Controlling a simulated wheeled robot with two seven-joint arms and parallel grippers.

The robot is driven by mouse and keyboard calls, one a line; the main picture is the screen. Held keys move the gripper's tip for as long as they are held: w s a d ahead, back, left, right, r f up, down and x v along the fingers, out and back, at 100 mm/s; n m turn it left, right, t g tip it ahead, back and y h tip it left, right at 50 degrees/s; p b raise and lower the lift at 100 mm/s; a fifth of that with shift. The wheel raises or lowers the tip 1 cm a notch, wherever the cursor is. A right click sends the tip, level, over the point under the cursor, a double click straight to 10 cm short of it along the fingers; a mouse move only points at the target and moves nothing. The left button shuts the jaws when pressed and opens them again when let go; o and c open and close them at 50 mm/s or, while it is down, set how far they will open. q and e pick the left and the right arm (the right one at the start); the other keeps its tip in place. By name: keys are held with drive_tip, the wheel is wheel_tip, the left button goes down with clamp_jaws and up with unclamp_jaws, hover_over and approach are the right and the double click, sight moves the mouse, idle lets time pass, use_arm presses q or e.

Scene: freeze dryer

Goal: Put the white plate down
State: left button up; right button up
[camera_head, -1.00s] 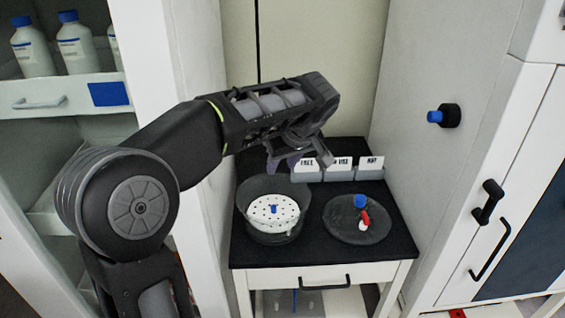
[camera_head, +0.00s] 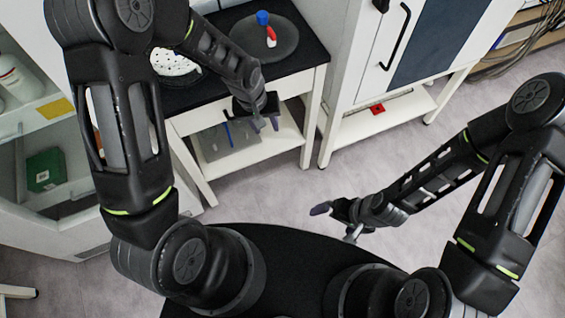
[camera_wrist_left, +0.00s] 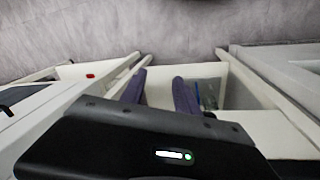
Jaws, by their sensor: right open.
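The white plate (camera_head: 172,63) is a round disc with small holes. It sits at the top of the head view on the black tabletop, partly hidden by my left arm. The glass bowl around it is mostly out of sight. My left gripper (camera_head: 265,124) hangs in front of the table's front edge, right of the plate and apart from it. Its two purple fingers also show spread apart in the left wrist view (camera_wrist_left: 160,90), with nothing between them. My right gripper (camera_head: 337,223) is open and empty over the floor, far from the plate.
A dark round disc (camera_head: 283,43) with a blue-capped, red-and-white item stands on the black tabletop (camera_head: 296,65). Below is a shelf (camera_head: 270,143) with a grey flat item. A white cabinet stands right of the table. Open floor (camera_head: 300,190) lies in front.

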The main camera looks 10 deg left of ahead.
use_arm(q)
drive_tip(key=s+d+f+h, duration=0.1)
drive_tip(key=s+d+f, duration=0.2)
drive_tip(key=s, duration=0.3)
drive_tip(key=s+d+f+m, duration=0.1)
drive_tip(key=s+d+f, duration=0.2)
drive_tip(key=s, duration=0.3)
drive_tip(key=s+d+f+h, duration=0.1)
drive_tip(key=s+d+f, duration=0.2)
drive_tip(key=s+f, duration=0.2)
drive_tip(key=shift+s+d+f+g+h, duration=0.15)
drive_tip(key=shift+s+f+g+h, duration=0.2)
drive_tip(key=shift+s, duration=0.4)
